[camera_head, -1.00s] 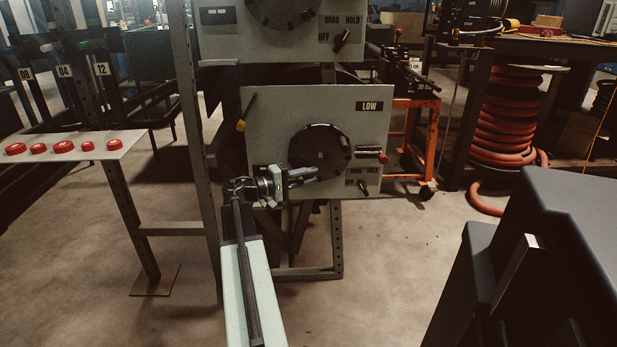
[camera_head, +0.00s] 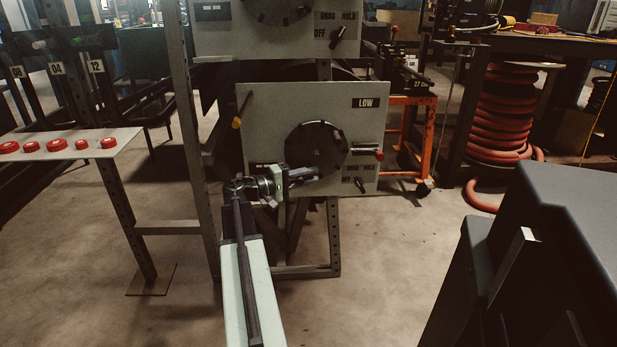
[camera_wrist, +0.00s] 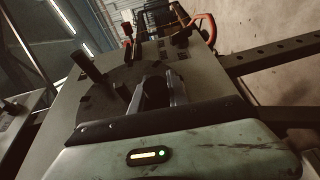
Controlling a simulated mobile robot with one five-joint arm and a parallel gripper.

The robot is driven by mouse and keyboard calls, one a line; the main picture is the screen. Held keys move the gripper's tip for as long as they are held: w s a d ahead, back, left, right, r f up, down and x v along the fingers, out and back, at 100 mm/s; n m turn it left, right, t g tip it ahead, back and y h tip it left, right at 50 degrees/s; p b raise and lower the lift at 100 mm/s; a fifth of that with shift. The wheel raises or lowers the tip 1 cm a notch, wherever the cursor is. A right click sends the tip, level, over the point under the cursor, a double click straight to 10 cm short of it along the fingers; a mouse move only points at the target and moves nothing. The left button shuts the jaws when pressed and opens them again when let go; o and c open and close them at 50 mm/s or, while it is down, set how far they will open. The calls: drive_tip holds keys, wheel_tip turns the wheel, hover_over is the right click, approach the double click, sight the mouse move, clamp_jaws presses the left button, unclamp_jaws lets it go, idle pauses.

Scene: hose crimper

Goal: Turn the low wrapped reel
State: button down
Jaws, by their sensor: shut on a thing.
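The low reel's round black face (camera_head: 316,143) sits on a grey panel (camera_head: 270,110) marked LOW. Its black face also shows in the wrist view (camera_wrist: 97,98), with a dark peg (camera_wrist: 86,63) standing out at the left. My gripper (camera_head: 314,173) is at the lower edge of the face in the head view. In the wrist view my gripper (camera_wrist: 156,88) has its fingers around a dark part of the reel, probably another peg, mostly hidden between them. The low DRAG/HOLD/OFF knob (camera_head: 361,185) is right of and below the reel.
A red-tipped handle (camera_head: 378,154) sticks out right of the reel; a yellow-tipped lever (camera_head: 237,123) hangs at the panel's upper left. Another panel (camera_head: 225,35) is above. A shelf with red caps (camera_head: 95,135) is at left, an orange cart (camera_head: 424,150) at right.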

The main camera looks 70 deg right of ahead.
drive_tip(key=shift+s+d+r, duration=0.1)
drive_tip(key=shift+s+r, duration=0.1)
idle(0.3)
drive_tip(key=c, duration=1.3)
unclamp_jaws()
drive_tip(key=shift+w, duration=0.1)
drive_tip(key=v, duration=0.7)
drive_tip(key=shift+w+a, duration=0.25)
drive_tip(key=shift+a, duration=0.05)
